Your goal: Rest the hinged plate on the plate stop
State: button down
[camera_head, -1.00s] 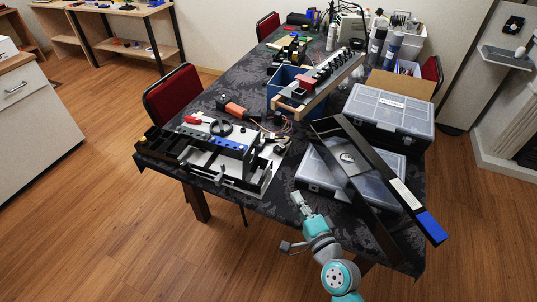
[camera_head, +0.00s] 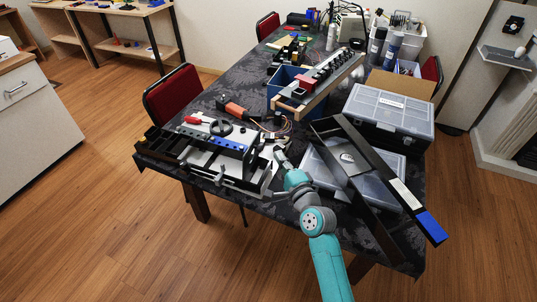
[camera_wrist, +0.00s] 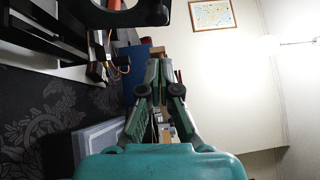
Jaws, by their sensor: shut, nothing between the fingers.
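My gripper (camera_head: 279,156) is shut and empty, at the right end of the cockpit panel assembly (camera_head: 222,158) on the table. In the wrist view its fingers (camera_wrist: 155,92) point up the picture with nothing between them. The assembly has a white base, dark framing and a blue strip. A dark part with a round opening (camera_wrist: 118,14) shows at the top left of the wrist view, apart from the fingers. I cannot tell for sure which part is the hinged plate or which is the plate stop.
A long black frame (camera_head: 365,170) with a white and blue end leans across a clear-lidded case (camera_head: 325,165), right of my gripper. Another case (camera_head: 390,112), a blue bin (camera_head: 283,84) and a tilted panel stand behind. An orange-handled tool (camera_head: 236,108) and wires lie near the assembly.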

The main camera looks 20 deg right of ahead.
jog(key=shift+w+a+r, duration=0.2)
jog(key=shift+w+a, duration=1.1)
jog(key=shift+a, duration=0.15)
jog(key=shift+w+r, duration=0.1)
